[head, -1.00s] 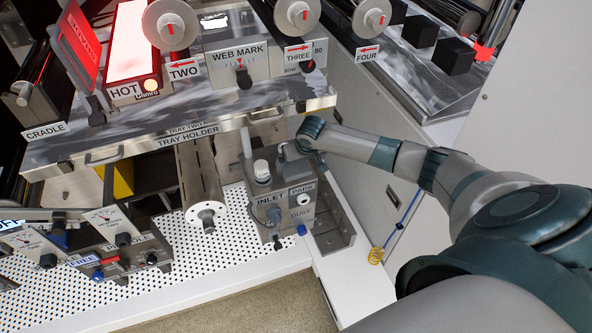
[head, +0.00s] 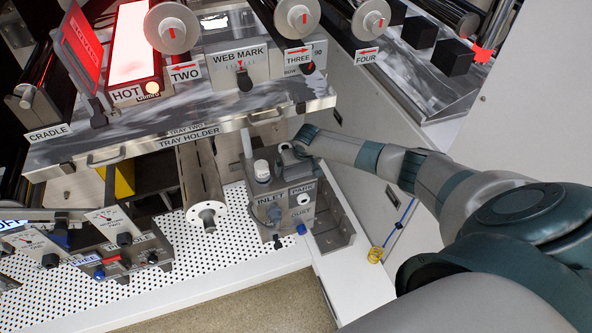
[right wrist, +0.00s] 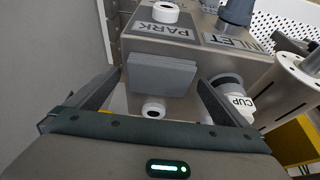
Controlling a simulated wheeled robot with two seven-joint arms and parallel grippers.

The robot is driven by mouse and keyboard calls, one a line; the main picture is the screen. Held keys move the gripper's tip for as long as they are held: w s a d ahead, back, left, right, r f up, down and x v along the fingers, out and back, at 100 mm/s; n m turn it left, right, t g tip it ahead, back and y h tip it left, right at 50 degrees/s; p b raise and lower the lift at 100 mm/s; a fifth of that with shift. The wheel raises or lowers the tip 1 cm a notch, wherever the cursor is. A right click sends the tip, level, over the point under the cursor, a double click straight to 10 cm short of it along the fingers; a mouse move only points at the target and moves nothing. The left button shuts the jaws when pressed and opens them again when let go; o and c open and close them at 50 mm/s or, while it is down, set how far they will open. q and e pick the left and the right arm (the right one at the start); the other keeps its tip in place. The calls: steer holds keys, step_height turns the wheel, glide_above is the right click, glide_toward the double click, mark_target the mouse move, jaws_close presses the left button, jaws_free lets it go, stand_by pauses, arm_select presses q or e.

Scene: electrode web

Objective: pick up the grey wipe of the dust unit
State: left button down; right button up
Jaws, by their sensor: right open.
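The dust unit (head: 268,223) is a grey box with INLET and PARK labels, standing on the white perforated bench. In the right wrist view, the grey wipe (right wrist: 162,75) is a flat grey rectangular block on top of the unit, beside the PARK label (right wrist: 167,29). My right gripper (right wrist: 160,82) is open, with one finger on each side of the wipe; I cannot tell whether they touch it. In the head view my right gripper (head: 291,156) is over the back of the unit and the wipe is hard to make out. My left gripper is not in view.
A CUP-labelled part (right wrist: 226,92) is close to the right finger. An open metal bracket (head: 335,232) is at the unit's right, beside a pale cabinet.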

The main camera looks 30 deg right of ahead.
mark_target(297, 170)
steer(key=c, duration=1.1)
steer(key=shift+r, duration=0.2)
steer(key=shift+r+p, duration=0.85)
steer(key=shift+p, duration=0.2)
step_height(297, 170, up, 3)
steer(key=p, duration=0.3)
steer(key=shift+s+f, duration=0.1)
steer(key=shift+s+d+r+p, duration=0.1)
steer(key=shift+s+r+p, duration=0.2)
steer(key=shift+s+p, duration=0.3)
steer(key=shift+s+d+r+p, duration=0.1)
steer(key=shift+s+r+p, duration=0.2)
steer(key=shift+s+p, duration=0.25)
steer(key=shift+s+d+r+b, duration=0.1)
steer(key=shift+s+d+r, duration=0.15)
steer(key=shift+s+r, duration=0.9)
steer(key=shift+s+d+r+b, duration=0.2)
steer(key=shift+s+r, duration=0.3)
steer(key=shift+s, duration=1.35)
steer(key=shift+s+d+r+b, duration=0.1)
steer(key=shift+s+d+r, duration=0.15)
steer(key=shift+s+r, duration=0.9)
steer(key=shift+o, duration=0.3)
steer(key=shift+s+f, duration=0.35)
